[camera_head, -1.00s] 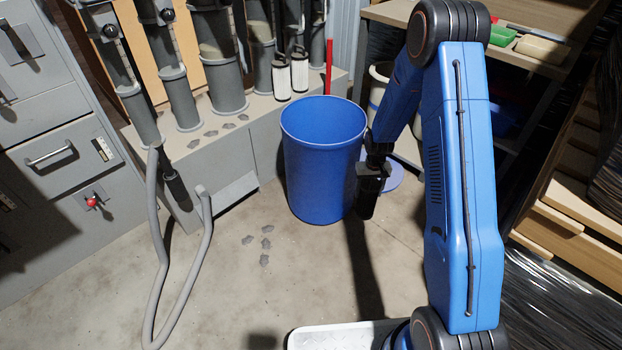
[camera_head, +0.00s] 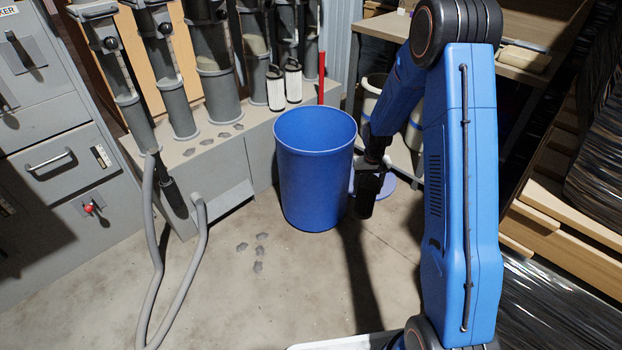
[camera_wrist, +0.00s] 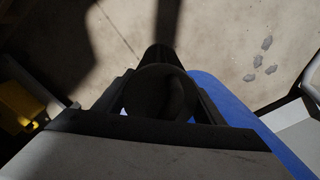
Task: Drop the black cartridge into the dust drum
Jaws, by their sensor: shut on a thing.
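The dust drum is an open blue drum (camera_head: 318,180) standing on the floor in the middle of the head view. Its blue wall also shows at the right in the wrist view (camera_wrist: 230,100). My gripper (camera_head: 372,165) is just right of the drum, below its rim level in the picture and outside it. It is shut on the black cartridge (camera_head: 366,195), which hangs down nearly upright. In the wrist view the cartridge's dark round end (camera_wrist: 160,92) sits between the jaws. Whether the cartridge touches the drum wall cannot be told.
A blue round lid (camera_head: 390,186) lies on the floor behind my gripper. A grey ledge (camera_head: 210,155) with tubes and two white filter cartridges (camera_head: 293,82) stands behind the drum. A grey hose (camera_head: 155,250) lies at left. Dark scraps (camera_head: 260,250) lie on otherwise clear floor.

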